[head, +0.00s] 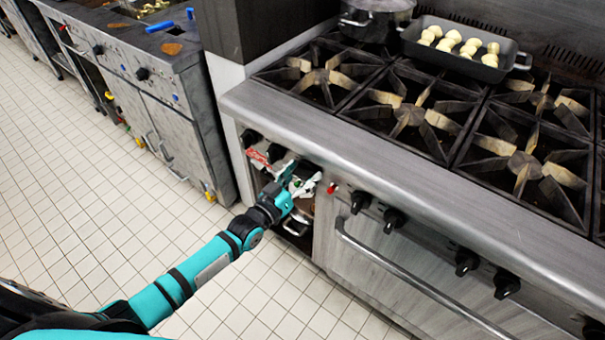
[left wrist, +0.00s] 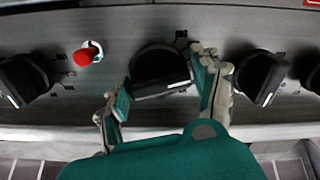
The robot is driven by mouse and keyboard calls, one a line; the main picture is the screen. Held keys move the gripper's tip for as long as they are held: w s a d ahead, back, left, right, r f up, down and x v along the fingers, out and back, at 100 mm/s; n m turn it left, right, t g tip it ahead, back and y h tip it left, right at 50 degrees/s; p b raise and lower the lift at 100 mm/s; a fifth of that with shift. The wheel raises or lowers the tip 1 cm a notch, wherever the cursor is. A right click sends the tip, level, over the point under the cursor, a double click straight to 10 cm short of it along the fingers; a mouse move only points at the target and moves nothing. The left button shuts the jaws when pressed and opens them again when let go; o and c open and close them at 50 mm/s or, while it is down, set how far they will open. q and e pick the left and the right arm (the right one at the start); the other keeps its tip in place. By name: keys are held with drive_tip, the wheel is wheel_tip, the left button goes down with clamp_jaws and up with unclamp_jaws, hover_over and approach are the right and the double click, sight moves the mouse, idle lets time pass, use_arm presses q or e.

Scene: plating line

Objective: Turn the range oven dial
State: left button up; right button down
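A black dial (left wrist: 158,68) with a pale pointer line sits on the range's metal front panel, in the middle of the left wrist view. My left gripper (left wrist: 163,92) has its two fingers apart, one on each side of this dial. I cannot tell whether the fingertips touch it. In the head view my left gripper (head: 300,178) is at the range's front panel, left of the red light, and hides the dial behind it. My right gripper is not in view.
A red light (left wrist: 86,56) and neighbouring black dials (left wrist: 25,80) (left wrist: 258,77) flank the gripper. An oven handle (head: 400,280) juts out at right. A tray (head: 465,56) of pale pieces and a pot (head: 375,22) stand on the burners. Tiled floor (head: 100,190) is clear.

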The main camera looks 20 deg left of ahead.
use_arm(q)
drive_tip(key=shift+o, duration=1.1)
drive_tip(key=v, duration=1.2)
